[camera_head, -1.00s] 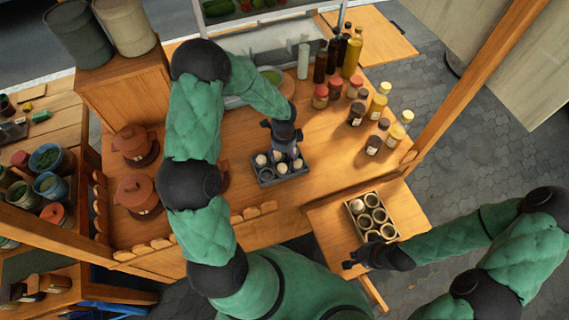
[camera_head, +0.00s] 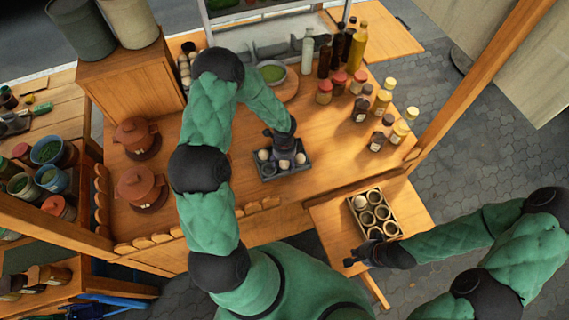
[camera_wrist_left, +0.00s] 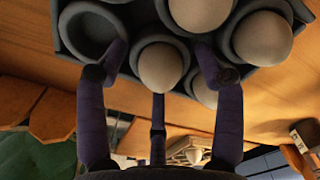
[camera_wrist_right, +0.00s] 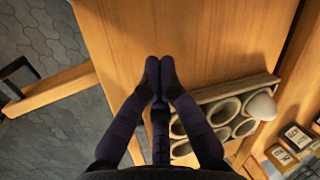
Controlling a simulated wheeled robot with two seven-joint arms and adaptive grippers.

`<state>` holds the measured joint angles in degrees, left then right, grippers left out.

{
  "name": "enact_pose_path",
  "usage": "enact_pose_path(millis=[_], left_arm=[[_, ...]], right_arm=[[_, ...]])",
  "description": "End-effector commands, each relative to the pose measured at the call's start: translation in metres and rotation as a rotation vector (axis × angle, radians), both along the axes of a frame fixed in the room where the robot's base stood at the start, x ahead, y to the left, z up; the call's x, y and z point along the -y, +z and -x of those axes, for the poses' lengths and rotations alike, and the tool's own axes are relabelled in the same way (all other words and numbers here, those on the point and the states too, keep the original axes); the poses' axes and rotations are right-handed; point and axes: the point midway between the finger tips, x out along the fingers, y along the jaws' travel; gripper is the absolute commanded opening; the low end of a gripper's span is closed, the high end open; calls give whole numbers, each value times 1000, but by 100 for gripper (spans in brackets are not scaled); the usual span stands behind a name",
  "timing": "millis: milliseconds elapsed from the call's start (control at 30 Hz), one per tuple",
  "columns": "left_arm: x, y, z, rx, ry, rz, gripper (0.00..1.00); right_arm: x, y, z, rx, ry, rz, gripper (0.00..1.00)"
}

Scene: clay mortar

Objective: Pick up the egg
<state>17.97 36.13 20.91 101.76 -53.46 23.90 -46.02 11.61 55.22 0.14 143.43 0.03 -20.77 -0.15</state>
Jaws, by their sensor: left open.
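A dark grey egg tray (camera_head: 270,177) on the wooden counter holds several pale eggs in its cups. My left gripper (camera_head: 286,160) is over this tray, pointing down. In the left wrist view, its fingers (camera_wrist_left: 160,60) are spread around one egg (camera_wrist_left: 160,70) in a cup. Another egg (camera_wrist_left: 262,40) sits in a cup to the right, and the near-left cup is empty. Finger contact with the egg cannot be told. My right gripper (camera_head: 352,258) is shut and empty by a second tray (camera_head: 398,232), which holds one egg (camera_head: 359,202); it also shows in the right wrist view (camera_wrist_right: 160,70).
The second tray stands on a lower wooden side board (camera_head: 325,225). Bottles and jars (camera_head: 350,85) stand at the counter's back right. A bowl of green stuff (camera_head: 272,74) is behind the left gripper. Clay pots (camera_head: 138,185) stand at left.

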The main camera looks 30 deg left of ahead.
Motion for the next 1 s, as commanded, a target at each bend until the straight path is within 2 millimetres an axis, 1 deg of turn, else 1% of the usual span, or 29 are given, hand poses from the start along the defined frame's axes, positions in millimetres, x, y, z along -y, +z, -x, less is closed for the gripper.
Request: enact_pose_path(millis=[33,100,367,767,867,1000], left_arm=[[0,0,0,0,0,0,68],[0,0,0,0,0,0,53],[1,0,1,-1,-1,1,33],[2,0,1,-2,-1,4,32],[2,4,1,-3,-1,3,30],[1,19,0,1,0,1,29]], right_arm=[[0,0,0,0,0,0,0],[0,0,0,0,0,0,0],[0,0,0,0,0,0,0],[0,0,0,0,0,0,0],[0,1,0,0,0,0,0],[0,2,0,0,0,0,0]])
